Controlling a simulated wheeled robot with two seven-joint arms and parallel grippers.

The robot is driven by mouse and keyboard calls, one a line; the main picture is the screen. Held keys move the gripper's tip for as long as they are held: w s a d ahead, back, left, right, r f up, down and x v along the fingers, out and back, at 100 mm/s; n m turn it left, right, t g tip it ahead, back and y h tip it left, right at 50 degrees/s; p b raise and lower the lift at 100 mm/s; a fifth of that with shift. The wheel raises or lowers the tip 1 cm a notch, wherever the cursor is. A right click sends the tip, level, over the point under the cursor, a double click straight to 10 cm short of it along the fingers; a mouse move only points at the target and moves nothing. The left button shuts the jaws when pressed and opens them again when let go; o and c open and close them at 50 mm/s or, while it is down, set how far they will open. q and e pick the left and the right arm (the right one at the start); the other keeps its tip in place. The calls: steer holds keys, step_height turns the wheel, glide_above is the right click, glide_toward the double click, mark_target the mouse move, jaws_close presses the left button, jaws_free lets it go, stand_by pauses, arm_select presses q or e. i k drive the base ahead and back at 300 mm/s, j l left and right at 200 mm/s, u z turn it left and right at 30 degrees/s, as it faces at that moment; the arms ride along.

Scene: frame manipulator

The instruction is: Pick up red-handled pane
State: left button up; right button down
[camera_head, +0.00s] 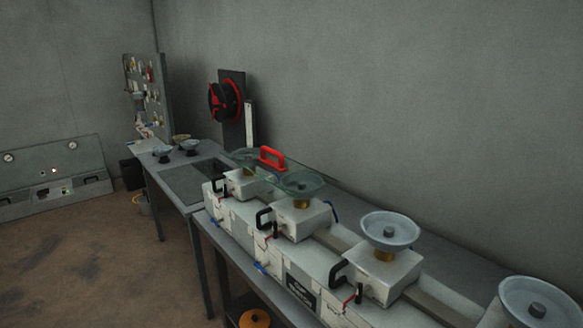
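The red handle (271,157) stands upright in the camera_head view, a little left of the middle. It is on a clear, greenish glass pane (247,156), which appears to lie across the tops of the two farther white units. The pane's outline is faint, and the round dish of the nearer unit shows at its right end. Neither of my grippers is in view, and nothing touches the handle.
White box units with black handles line the bench (216,244) along the wall; the nearer ones carry round dishes (390,231). A farther table (183,184) holds small bowls. A red-and-black wheel (226,100) stands behind it. Floor (95,250) is open at left.

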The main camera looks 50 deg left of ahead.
mark_target(294, 177)
steer(key=u, duration=1.75)
steer(key=j, duration=0.35)
steer(key=i+j+z, duration=0.15)
steer(key=j, duration=0.2)
